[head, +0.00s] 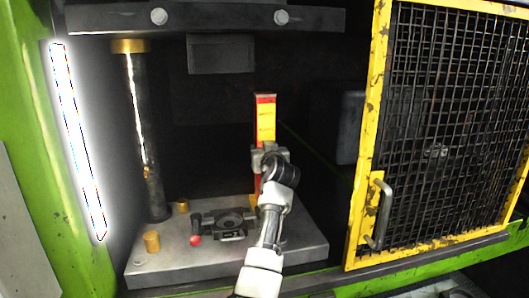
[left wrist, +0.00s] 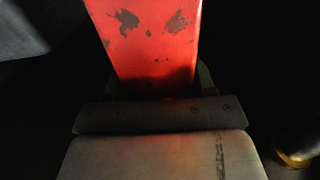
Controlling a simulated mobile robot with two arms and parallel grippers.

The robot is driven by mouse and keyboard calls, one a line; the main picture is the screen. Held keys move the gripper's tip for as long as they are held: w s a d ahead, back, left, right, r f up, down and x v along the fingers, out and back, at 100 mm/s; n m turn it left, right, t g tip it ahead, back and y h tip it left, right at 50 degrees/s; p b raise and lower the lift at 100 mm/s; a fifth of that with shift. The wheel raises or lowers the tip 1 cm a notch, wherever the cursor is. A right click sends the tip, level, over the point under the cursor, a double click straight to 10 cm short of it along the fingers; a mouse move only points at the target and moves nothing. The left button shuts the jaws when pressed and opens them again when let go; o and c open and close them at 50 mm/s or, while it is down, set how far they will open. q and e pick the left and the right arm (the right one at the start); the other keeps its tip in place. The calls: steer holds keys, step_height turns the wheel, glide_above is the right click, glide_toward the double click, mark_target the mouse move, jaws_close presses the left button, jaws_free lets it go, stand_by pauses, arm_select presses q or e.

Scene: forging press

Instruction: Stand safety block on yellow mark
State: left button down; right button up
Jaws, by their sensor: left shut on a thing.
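The safety block (head: 265,122) is a tall, narrow red bar with a yellow face panel. It stands upright above the right part of the grey press bed (head: 285,246) in the head view. My left gripper (head: 265,155) is shut on it around the middle of its height. In the left wrist view, the block's scuffed red face (left wrist: 152,45) runs down into my left gripper (left wrist: 155,105). The arm covers the block's lower end, so I cannot tell whether it touches the bed. My right gripper is not in view.
A die with a red-knobbed handle (head: 195,239) sits on the bed left of the arm. A dark column (head: 143,140) and brass pegs (head: 152,242) stand farther left. The press ram (head: 220,54) hangs above. A yellow-framed mesh door (head: 366,150) stands at right.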

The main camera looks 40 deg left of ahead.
arm_select(q)
steer(key=c, duration=0.8)
jaws_free()
steer(key=o, duration=0.5)
steer(key=shift+s+d, duration=0.1)
steer(key=shift+s, duration=0.05)
steer(key=b+v, duration=0.4)
steer(key=v, duration=0.6)
steer(key=shift+s+d+f+b, duration=0.1)
steer(key=shift+s+d+b, duration=0.15)
steer(key=shift+b, duration=0.15)
